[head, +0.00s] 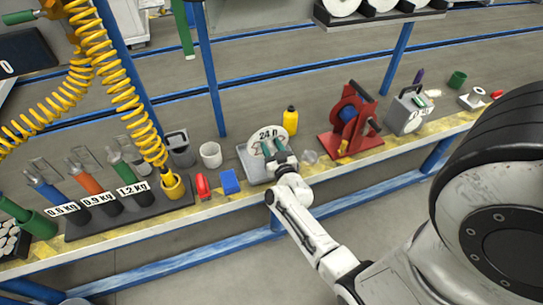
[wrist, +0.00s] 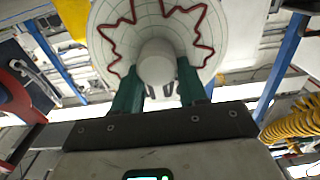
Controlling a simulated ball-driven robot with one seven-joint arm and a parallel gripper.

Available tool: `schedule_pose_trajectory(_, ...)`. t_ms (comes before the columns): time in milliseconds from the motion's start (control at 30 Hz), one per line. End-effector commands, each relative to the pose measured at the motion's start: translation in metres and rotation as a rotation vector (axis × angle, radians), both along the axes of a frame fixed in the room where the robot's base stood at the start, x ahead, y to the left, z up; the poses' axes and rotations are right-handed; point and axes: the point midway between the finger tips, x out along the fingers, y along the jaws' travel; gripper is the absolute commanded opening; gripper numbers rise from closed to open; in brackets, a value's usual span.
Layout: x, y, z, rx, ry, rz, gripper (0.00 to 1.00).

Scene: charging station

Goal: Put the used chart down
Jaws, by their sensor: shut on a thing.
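The used chart is a round white disc (head: 256,147), marked "24" in the head view, at the middle of the bench. In the wrist view the chart (wrist: 108,45) shows a red wavy trace over a fine grid and a pale round hub (wrist: 157,63) at its centre. My gripper (head: 272,148) has green fingers, shut on the hub; in the wrist view the gripper (wrist: 158,82) has one finger on each side of it. The chart is over or at a grey tray (head: 248,168); I cannot tell whether they touch.
A blue block (head: 230,182), a red item (head: 203,186) and a white cup (head: 210,154) stand left of the tray. A yellow bottle (head: 290,121) is behind it. A red stand (head: 340,142) and a grey box (head: 405,115) are to the right.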

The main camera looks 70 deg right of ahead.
Motion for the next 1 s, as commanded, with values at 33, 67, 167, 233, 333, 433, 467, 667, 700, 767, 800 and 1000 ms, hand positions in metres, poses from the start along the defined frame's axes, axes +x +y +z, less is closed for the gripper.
schedule_pose_trajectory(33, 0.002, -0.001, -0.012, 0.001, -0.001, 0.001, 0.10)
schedule_pose_trajectory(67, 0.002, -0.001, -0.017, 0.001, 0.001, 0.001, 0.10)
schedule_pose_trajectory(167, 0.002, -0.001, -0.030, 0.000, 0.000, 0.001, 0.10)
schedule_pose_trajectory(233, 0.002, -0.001, -0.034, -0.001, -0.001, 0.001, 0.10)
schedule_pose_trajectory(333, 0.002, -0.001, -0.032, -0.001, -0.002, 0.000, 0.10)
schedule_pose_trajectory(433, 0.001, -0.001, -0.031, -0.001, -0.002, 0.000, 0.10)
schedule_pose_trajectory(467, 0.001, -0.001, -0.031, -0.001, -0.002, 0.000, 0.10)
schedule_pose_trajectory(667, 0.001, -0.001, -0.035, 0.000, -0.001, 0.000, 0.46)
schedule_pose_trajectory(700, 0.001, -0.001, -0.035, 0.000, -0.001, 0.001, 0.50)
schedule_pose_trajectory(767, 0.001, -0.001, -0.035, 0.000, -0.001, 0.001, 0.55)
schedule_pose_trajectory(800, 0.001, -0.001, -0.035, 0.000, -0.001, 0.001, 0.59)
schedule_pose_trajectory(1000, 0.001, -0.001, -0.035, 0.000, -0.001, 0.001, 0.68)
